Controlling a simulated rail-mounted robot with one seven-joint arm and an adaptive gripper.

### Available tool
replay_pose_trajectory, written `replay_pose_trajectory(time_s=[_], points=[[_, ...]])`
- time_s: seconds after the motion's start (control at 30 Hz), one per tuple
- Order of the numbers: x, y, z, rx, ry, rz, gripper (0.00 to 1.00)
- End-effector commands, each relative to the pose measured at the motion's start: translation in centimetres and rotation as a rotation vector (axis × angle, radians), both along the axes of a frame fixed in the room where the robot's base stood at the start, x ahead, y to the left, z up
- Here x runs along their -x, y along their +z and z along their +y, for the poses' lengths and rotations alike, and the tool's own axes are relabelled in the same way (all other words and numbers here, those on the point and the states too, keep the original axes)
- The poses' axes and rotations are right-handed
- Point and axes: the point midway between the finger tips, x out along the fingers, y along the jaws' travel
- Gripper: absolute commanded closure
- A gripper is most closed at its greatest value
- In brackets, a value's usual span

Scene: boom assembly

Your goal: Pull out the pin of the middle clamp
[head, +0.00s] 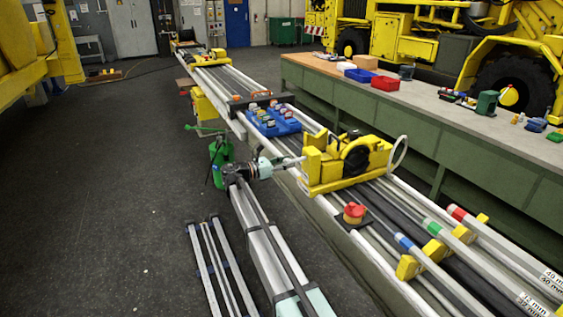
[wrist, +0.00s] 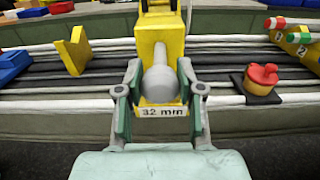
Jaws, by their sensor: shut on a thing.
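The middle clamp (head: 322,170) is a yellow block with a dark round part, sitting across the rails in the head view. In the wrist view the yellow clamp (wrist: 161,36) stands straight ahead, with a "32 mm" label (wrist: 162,112) on its near face. A grey, round-headed pin (wrist: 160,82) is at the clamp's near face. My gripper (wrist: 160,68) is shut on the pin, one finger on each side. In the head view my gripper (head: 291,162) reaches the clamp's left side. How deep the pin sits in the clamp is hidden.
A red knob (head: 354,211) on a dark plate lies right of the clamp. A blue tray (head: 272,122) with several knobs lies behind it on the rails. A green workbench (head: 430,148) with boxes runs along the right.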

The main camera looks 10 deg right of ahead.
Motion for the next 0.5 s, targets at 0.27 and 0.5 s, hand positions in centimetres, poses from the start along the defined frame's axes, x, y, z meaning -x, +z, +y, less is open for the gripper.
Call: replay_pose_trajectory(time_s=[0.27, 0.5], points=[[0.04, -0.06, 0.44, -0.002, 0.004, 0.001, 0.38], [0.02, -0.05, 0.36, -0.002, 0.003, 0.001, 0.37]])
